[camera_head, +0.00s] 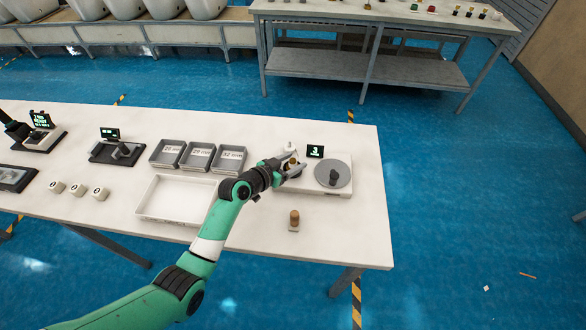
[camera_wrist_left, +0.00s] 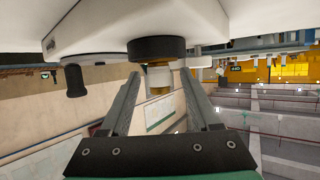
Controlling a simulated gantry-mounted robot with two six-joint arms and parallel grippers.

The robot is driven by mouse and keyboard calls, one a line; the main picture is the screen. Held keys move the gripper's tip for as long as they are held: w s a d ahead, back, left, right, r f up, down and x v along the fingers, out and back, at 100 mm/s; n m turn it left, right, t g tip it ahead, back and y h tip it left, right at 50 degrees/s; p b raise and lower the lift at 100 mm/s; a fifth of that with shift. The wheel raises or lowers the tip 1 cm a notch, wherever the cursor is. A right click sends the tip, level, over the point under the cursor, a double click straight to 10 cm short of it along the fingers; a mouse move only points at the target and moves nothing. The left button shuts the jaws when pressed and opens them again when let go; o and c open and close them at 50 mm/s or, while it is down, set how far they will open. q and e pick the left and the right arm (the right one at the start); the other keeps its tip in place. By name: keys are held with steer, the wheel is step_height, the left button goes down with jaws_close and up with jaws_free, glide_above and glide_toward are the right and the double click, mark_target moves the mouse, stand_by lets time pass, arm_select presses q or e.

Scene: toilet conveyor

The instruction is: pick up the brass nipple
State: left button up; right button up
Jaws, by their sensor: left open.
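A small cylinder with a brass-coloured band and a pale end, which looks like the brass nipple (camera_wrist_left: 159,78), stands on a black round seat (camera_wrist_left: 157,48) in the left wrist view. My left gripper (camera_head: 293,166) is open at the left end of the white device with a display reading 3. Its two fingers lie either side of the nipple (camera_wrist_left: 158,100), with gaps visible between them and it. In the head view the fingers partly hide the nipple. My right gripper is not in view.
The white device (camera_head: 314,197) carries a grey disc (camera_head: 332,173) with a dark knob. A brown cylinder (camera_head: 294,217) stands on a small base nearer the table's front. Three labelled grey bins (camera_head: 198,170) and a shallow white tray (camera_head: 148,213) lie to the left.

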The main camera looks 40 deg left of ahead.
mark_target(293, 161)
arm_select(q)
jaws_close()
stand_by(0.3)
stand_by(0.3)
steer(key=shift+r+p, duration=0.4)
steer(key=shift+r, duration=0.25)
steer(key=r+p, duration=0.1)
steer(key=r, duration=0.2)
steer(key=shift+s+d+p, duration=0.15)
steer(key=shift+d+p, duration=0.05)
steer(key=shift+p, duration=0.15)
steer(key=s+d+r+p, duration=0.7)
steer(key=s+d+r, duration=0.1)
steer(key=s+d, duration=0.1)
steer(key=shift+s+r, duration=0.35)
steer(key=shift+s, duration=0.2)
